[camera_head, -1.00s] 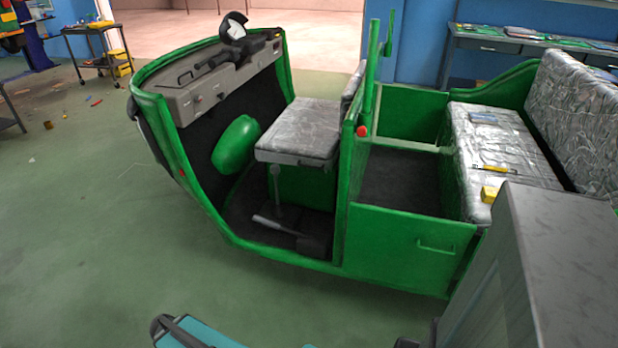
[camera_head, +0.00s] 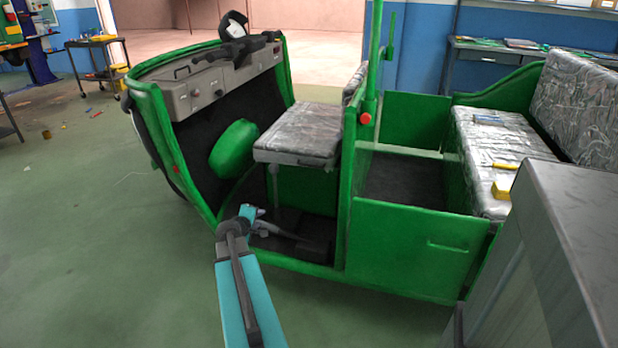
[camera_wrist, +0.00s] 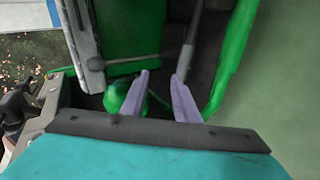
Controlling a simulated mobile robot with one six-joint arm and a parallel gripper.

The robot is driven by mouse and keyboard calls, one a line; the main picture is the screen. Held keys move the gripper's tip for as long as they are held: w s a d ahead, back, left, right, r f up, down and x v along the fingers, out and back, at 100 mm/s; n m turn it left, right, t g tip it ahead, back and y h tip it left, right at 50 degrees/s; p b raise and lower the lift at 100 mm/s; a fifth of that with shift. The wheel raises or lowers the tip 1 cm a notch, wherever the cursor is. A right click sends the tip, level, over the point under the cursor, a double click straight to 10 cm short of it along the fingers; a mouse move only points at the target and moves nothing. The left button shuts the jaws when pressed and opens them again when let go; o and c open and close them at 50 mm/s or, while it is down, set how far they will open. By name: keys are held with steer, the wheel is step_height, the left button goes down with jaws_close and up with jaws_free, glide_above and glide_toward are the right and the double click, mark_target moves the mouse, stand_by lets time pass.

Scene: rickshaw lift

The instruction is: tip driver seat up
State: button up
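The driver seat (camera_head: 300,132) is a silver-grey patterned cushion on a grey base inside the green rickshaw (camera_head: 400,248). It lies flat in the head view. Its grey edge seems to show at upper left in the wrist view (camera_wrist: 82,40). My gripper (camera_head: 275,230) is low in the footwell, below and in front of the seat, at the end of my teal arm. In the wrist view its two lilac fingers (camera_wrist: 163,80) stand apart with nothing held between them. The fingers are small and partly unclear in the head view. They look apart from the seat.
A round green bulge (camera_head: 234,148) and the grey dashboard (camera_head: 215,85) lie left of the seat. A green post with a red knob (camera_head: 364,118) stands right of it. The rear bench (camera_head: 500,140) holds tools. Green floor lies open at left.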

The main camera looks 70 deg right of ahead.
steer(key=s+d+r+n+h+b, duration=0.1)
steer(key=s+d+r+h+b, duration=0.2)
steer(key=s+d+r, duration=0.8)
steer(key=shift+d+r+g+h+b, duration=0.3)
steer(key=shift+d+g+h+b, duration=0.1)
steer(key=shift+d, duration=0.75)
steer(key=shift+d, duration=0.15)
steer(key=b, duration=0.1)
glide_toward(310, 168)
steer(key=shift+s+d+r, duration=0.25)
steer(key=shift+d+r, duration=0.05)
steer(key=shift+d, duration=0.4)
steer(key=shift+s+d+r, duration=0.2)
steer(key=shift+d+r, duration=0.1)
steer(key=shift+d, duration=0.35)
steer(key=shift+s+d+r, duration=0.25)
steer(key=shift+d, duration=0.45)
steer(key=shift+c, duration=0.4)
